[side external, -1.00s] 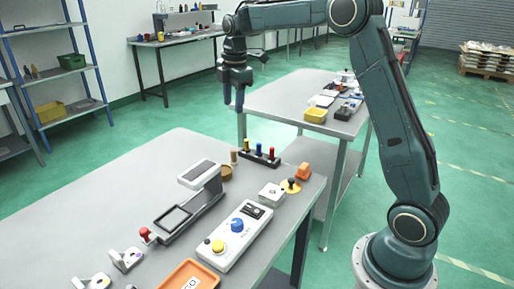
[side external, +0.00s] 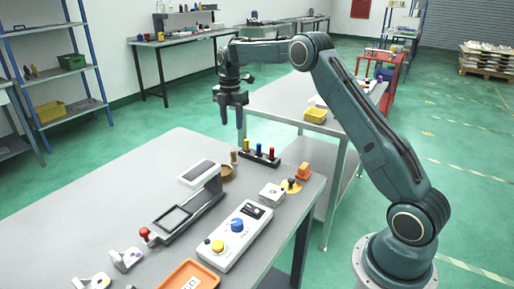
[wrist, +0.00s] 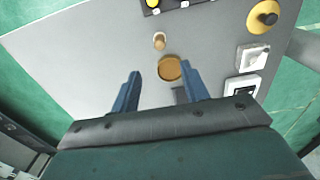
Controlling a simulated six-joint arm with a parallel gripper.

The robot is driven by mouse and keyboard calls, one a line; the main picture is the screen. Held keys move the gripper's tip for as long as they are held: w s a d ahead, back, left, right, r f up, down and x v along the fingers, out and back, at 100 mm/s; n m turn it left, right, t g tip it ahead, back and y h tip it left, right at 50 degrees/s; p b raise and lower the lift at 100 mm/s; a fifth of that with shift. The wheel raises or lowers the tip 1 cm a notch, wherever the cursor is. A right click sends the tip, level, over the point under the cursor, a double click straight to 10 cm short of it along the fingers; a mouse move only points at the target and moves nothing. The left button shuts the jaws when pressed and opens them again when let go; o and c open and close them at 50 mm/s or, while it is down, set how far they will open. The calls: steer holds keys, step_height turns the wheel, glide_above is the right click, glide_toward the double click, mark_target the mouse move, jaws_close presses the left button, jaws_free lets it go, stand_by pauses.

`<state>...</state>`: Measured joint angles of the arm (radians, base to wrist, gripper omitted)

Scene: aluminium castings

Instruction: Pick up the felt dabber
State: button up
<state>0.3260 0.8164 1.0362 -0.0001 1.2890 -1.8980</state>
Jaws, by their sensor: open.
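The felt dabber (side external: 234,157) appears to be the small upright wooden peg near the far edge of the grey table. In the wrist view it (wrist: 159,41) shows as a pale wooden cylinder just beyond my fingertips. My gripper (side external: 231,120) is open and empty, pointing down above the dabber with a clear gap in the side view. In the wrist view my gripper's fingers (wrist: 159,72) stand wide apart, with a round brown disc (wrist: 170,68) seen between them. The dabber's lower end is too small to make out.
A black rack (side external: 259,158) with yellow, blue and red pegs stands close right of the dabber. A yellow disc with a dark knob (side external: 291,186) and a control box (side external: 235,240) lie nearer.

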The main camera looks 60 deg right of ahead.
mark_target(233, 151)
steer(key=shift+f, duration=3.9)
steer(key=shift+f, duration=0.1)
steer(key=shift+d+f, duration=0.1)
steer(key=shift+f, duration=2.4)
steer(key=shift+c, duration=0.3)
jaws_close()
